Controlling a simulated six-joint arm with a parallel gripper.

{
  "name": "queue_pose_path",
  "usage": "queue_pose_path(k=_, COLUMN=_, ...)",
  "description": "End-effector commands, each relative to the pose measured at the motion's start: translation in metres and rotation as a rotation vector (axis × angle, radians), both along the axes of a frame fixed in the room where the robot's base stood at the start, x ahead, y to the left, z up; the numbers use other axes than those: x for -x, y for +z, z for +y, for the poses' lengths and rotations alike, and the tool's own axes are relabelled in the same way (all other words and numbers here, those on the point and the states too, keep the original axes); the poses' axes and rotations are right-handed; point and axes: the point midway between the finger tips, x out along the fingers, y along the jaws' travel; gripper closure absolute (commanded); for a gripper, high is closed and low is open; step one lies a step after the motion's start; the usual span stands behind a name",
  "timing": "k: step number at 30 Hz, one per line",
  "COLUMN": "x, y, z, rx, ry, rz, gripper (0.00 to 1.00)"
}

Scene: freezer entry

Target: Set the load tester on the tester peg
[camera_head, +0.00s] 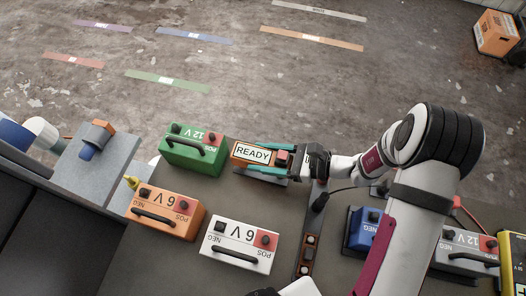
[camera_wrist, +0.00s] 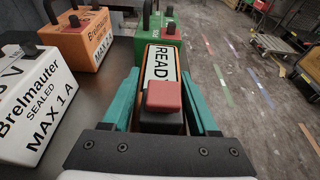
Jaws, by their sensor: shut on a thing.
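My gripper (camera_head: 285,160) has teal fingers, which also show in the wrist view (camera_wrist: 165,105). They are closed around an orange block with a white READY face (camera_head: 252,154). Its near end has a red cap (camera_wrist: 165,95) over a black part, between the fingers. This block appears to be the load tester, but no name on it is readable. It is beside the green 12 V battery (camera_head: 193,150), with the READY end toward it. I cannot tell whether it touches the bench. I cannot make out the tester peg with certainty.
An orange 6 V battery (camera_head: 165,213) and a white 6 V battery (camera_head: 240,245) stand left and front. A blue box (camera_head: 360,230) and a grey 12 V battery (camera_head: 466,250) are near my arm.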

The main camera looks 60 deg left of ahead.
Motion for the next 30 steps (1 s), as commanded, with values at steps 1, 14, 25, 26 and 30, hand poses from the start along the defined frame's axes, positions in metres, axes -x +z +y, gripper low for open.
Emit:
queue_pose_path(k=1, x=0.000, y=-0.001, z=0.000, rx=-0.001, ry=-0.001, rz=0.001, gripper=1.00)
queue_pose_path(k=14, x=0.000, y=-0.005, z=0.000, rx=-0.001, ry=-0.001, rz=0.001, gripper=1.00)
queue_pose_path(k=25, x=0.000, y=0.005, z=0.000, rx=0.000, ry=0.000, rz=0.001, gripper=1.00)
queue_pose_path(k=26, x=0.000, y=0.005, z=0.000, rx=0.000, ry=-0.001, rz=0.001, gripper=1.00)
queue_pose_path(k=30, x=-0.012, y=0.016, z=0.002, rx=-0.002, ry=-0.023, rz=0.000, gripper=1.00)
